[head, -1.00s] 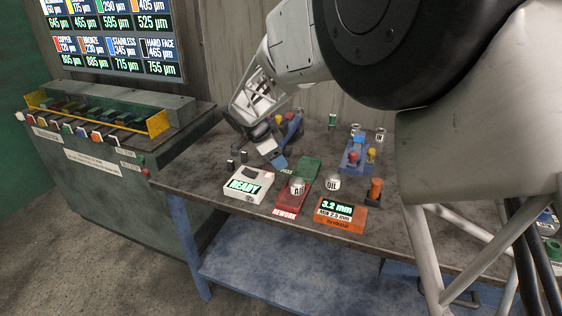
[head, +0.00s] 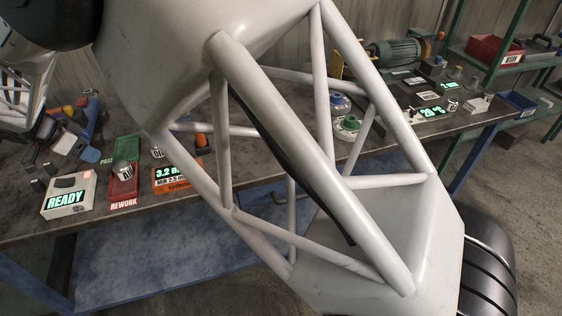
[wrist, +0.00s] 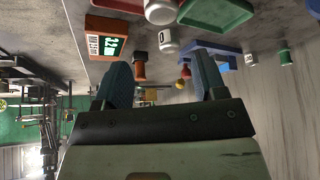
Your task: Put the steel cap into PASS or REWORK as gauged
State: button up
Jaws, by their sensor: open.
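Two silvery caps show in the head view, and I cannot tell which is the steel cap. One cap (head: 124,168) sits at the red REWORK tray (head: 122,190). The other cap (head: 158,153) stands on the bench to its right, marked OIL. The green PASS tray (head: 126,146) lies behind the red one. The white gauge box (head: 68,195) reads READY. My gripper (wrist: 162,62) is open and empty in the wrist view, fingers apart. Beyond it show the OIL cap (wrist: 168,41), the other cap (wrist: 160,11) and the green tray (wrist: 216,14).
An orange meter (head: 178,181) reading 3.2 mm stands beside the red tray, partly behind my arm. A green motor (head: 395,53) and other equipment stand at the right of the bench. The bench front edge is mostly clear.

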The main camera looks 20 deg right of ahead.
jog(key=s+d+r+n+g+y, duration=0.1)
jog(key=s+d+r+n, duration=0.2)
jog(key=d, duration=0.7)
jog(key=s+d+r, duration=0.4)
jog(key=d+r, duration=0.1)
jog(key=d, duration=0.5)
jog(key=s+d+r+n+g+y, duration=0.1)
jog(key=s+d+r+n, duration=0.2)
jog(key=d, duration=0.7)
jog(key=s+d+n+y, duration=0.1)
jog(key=s+d+n, duration=0.1)
jog(key=s+d, duration=0.7)
jog(key=s+d+n+t+y, duration=0.1)
jog(key=s+d, duration=0.7)
jog(key=s, duration=0.8)
jog(key=shift+s+d+f+n+y, duration=0.3)
jog(key=shift+f+n+y, duration=0.2)
jog(key=shift+n, duration=0.5)
